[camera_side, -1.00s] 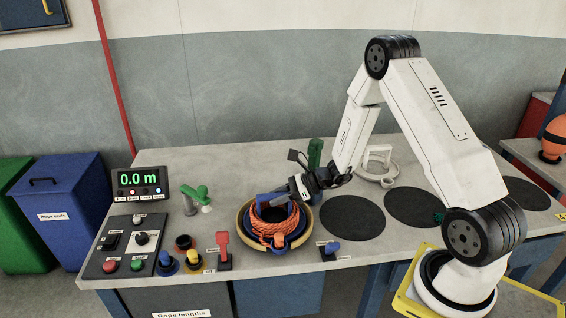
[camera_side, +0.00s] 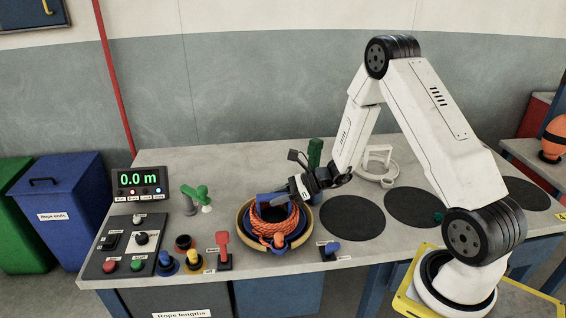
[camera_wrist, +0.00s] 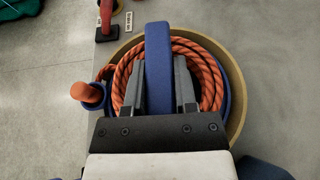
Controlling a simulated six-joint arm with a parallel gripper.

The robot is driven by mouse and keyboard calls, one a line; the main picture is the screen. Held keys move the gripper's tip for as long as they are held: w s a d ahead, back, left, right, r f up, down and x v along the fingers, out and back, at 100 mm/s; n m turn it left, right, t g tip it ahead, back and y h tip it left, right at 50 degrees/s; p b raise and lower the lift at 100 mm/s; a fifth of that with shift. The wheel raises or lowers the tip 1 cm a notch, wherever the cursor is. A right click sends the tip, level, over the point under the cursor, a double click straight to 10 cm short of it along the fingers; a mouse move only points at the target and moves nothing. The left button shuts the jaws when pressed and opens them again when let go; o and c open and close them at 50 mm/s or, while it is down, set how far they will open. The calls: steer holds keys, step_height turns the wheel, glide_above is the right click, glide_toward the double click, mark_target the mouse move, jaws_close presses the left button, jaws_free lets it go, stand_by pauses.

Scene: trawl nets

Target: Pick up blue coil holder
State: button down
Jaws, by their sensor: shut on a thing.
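The blue coil holder (camera_wrist: 158,60) sits in a round tan-rimmed dish (camera_wrist: 236,85) on the bench. Orange rope (camera_wrist: 205,62) is coiled around its middle, and the rope's orange end piece (camera_wrist: 84,92) sticks out at the left in the wrist view. In the side view the coil holder (camera_side: 266,200) is upright within the rope coil. My gripper (camera_wrist: 158,95) has one finger on each side of the holder's blue handle bar and is shut on it. My gripper comes in from the right in the side view (camera_side: 290,190). The holder's lower part is hidden by rope.
A control panel (camera_side: 125,245) with a 0.0 m display stands to the left. Blue, yellow and red levers (camera_side: 223,250) stand close in front-left of the dish. Black round mats (camera_side: 352,218) lie to the right. A green post (camera_side: 314,155) stands behind my gripper.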

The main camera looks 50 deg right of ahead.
steer(key=shift+r, duration=0.1)
steer(key=shift+r, duration=1)
steer(key=s+a+r, duration=0.2)
steer(key=s+r, duration=0.8)
steer(key=s, duration=0.3)
steer(key=shift+s+r, duration=0.4)
steer(key=shift+w, duration=0.15)
